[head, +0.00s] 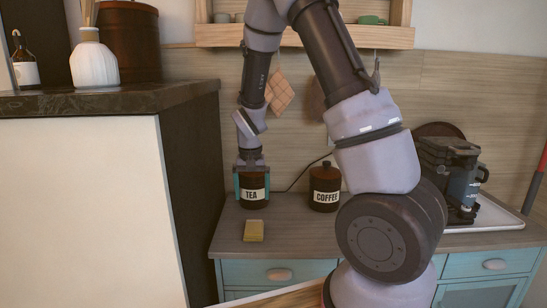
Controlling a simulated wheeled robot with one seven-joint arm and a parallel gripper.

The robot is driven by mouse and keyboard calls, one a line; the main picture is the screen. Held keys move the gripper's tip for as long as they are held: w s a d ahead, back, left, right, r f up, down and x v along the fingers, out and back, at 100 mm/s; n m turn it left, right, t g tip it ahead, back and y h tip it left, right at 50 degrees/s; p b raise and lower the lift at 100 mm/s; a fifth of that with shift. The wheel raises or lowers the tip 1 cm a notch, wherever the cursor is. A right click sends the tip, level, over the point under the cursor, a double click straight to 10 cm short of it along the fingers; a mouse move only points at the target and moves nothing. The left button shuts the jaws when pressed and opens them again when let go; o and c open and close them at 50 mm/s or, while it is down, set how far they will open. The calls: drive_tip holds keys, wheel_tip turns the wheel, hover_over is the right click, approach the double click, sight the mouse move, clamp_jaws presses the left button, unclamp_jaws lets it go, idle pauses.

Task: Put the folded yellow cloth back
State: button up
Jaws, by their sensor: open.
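The folded yellow cloth (254,230) lies flat on the grey-brown counter (300,235), in front of the dark TEA canister (255,194). My gripper (252,183) points down at the TEA canister, with its teal fingers open on either side of the canister's upper part. The gripper hides the canister's lid. I cannot tell whether the fingers touch the canister. The cloth is apart from my gripper, nearer to the front.
A dark COFFEE canister (325,188) stands right of the TEA one. A coffee machine (450,175) sits on a white tray (492,217) at right. A tall dark-topped cabinet (190,170) borders the counter at left. Pale blue drawers (278,272) are below.

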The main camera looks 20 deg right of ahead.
drive_tip(key=s+d+r+t+y, duration=0.1)
drive_tip(key=s+d+r+t, duration=0.15)
drive_tip(key=s+r, duration=0.65)
drive_tip(key=s+d+r+t+y, duration=0.1)
drive_tip(key=s+d+r+y, duration=0.2)
drive_tip(key=r, duration=1.3)
drive_tip(key=s+r+t+h, duration=0.1)
drive_tip(key=s+r, duration=0.3)
drive_tip(key=s, duration=0.4)
drive_tip(key=shift+s+d+m+t+h, duration=0.3)
drive_tip(key=shift+s+d+t, duration=0.1)
drive_tip(key=shift+t, duration=0.25)
